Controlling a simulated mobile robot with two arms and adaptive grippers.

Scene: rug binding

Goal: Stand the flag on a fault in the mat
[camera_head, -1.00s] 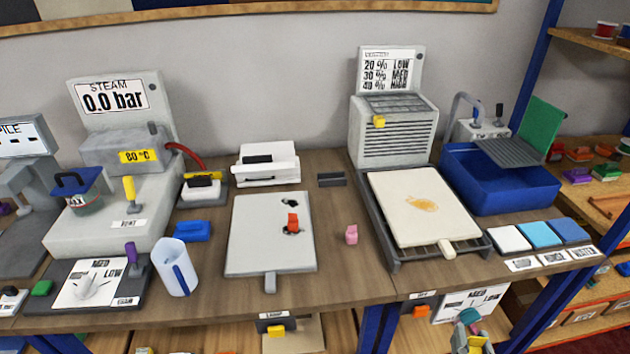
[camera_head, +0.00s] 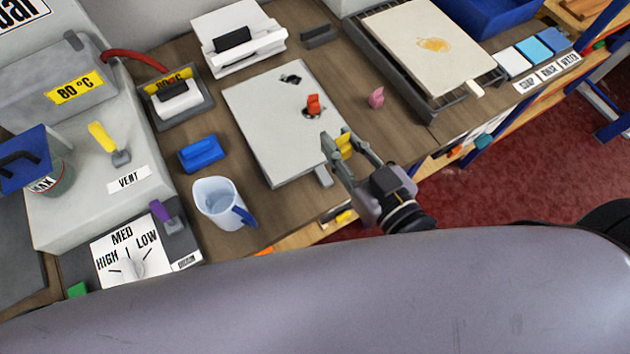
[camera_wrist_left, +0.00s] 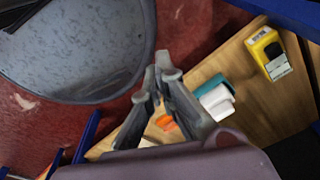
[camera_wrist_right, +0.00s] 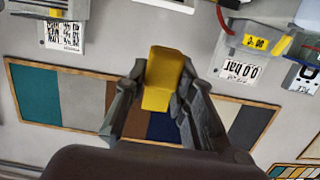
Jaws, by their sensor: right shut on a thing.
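The grey mat (camera_head: 255,108) lies flat on the bench in the head view. It has a dark fault (camera_head: 291,78) near its far edge. A small red-orange flag (camera_head: 313,102) stands at a second dark patch right of the mat's middle. My right gripper (camera_head: 343,145) is at the mat's right front edge, shut on a yellow block-like piece, which fills the jaws in the right wrist view (camera_wrist_right: 165,78). I cannot tell if it touches the mat. A small pink piece (camera_head: 376,98) stands on the bench right of the mat. My left gripper (camera_wrist_left: 162,72) appears shut and empty, away from the mat.
A blue-handled jug (camera_head: 222,203) and a blue block (camera_head: 201,153) stand left of the mat. A white device (camera_head: 240,40) is behind it. A grey rack with a cream pad (camera_head: 430,50) is at the right. My grey arm fills the front.

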